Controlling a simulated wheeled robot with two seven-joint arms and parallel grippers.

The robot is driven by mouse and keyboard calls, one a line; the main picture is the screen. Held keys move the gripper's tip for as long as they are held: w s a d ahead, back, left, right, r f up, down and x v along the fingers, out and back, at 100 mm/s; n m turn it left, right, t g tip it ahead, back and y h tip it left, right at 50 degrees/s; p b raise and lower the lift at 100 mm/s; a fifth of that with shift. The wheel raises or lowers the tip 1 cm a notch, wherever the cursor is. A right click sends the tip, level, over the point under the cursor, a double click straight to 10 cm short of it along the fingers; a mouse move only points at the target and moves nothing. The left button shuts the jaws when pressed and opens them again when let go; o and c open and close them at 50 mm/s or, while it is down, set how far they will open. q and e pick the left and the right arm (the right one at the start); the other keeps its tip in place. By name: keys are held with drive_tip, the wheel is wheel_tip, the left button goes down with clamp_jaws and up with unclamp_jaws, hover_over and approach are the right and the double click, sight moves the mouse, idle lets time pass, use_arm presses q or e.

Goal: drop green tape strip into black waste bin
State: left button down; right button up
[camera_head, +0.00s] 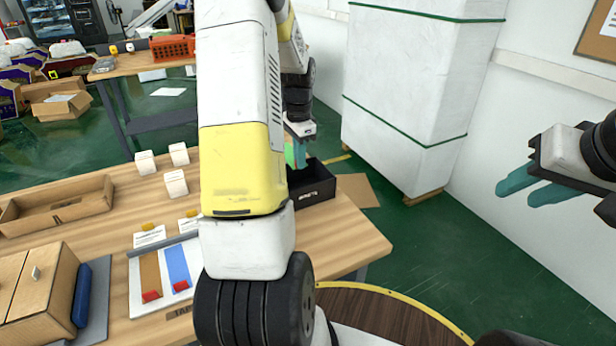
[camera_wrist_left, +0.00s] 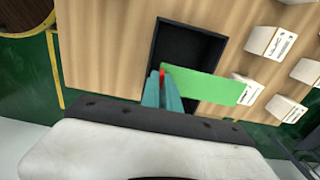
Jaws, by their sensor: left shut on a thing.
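My left gripper (camera_wrist_left: 162,92) is shut on one end of the green tape strip (camera_wrist_left: 208,86) and holds it over the black waste bin (camera_wrist_left: 187,41). In the left wrist view the strip reaches from the fingertips across the bin's opening and past its right side. A small red spot shows at the held end. In the head view the bin (camera_head: 324,196) stands at the table's right end, partly hidden by my left arm, with the strip (camera_head: 291,155) and left gripper (camera_head: 301,152) above it. My right gripper (camera_head: 520,188) is out at the right, its fingers apart and empty.
Several small white boxes (camera_head: 176,183) stand on the table left of my arm. A tape board (camera_head: 165,277) with brown and blue strips lies in front. A cardboard tray (camera_head: 55,206) sits further left. A wrapped white stack (camera_head: 415,95) stands behind, right of the bin.

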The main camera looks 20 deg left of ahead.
use_arm(q)
drive_tip(key=shift+f, duration=2.65)
drive_tip(key=c, duration=1.5)
unclamp_jaws()
drive_tip(key=shift+r, duration=3.9)
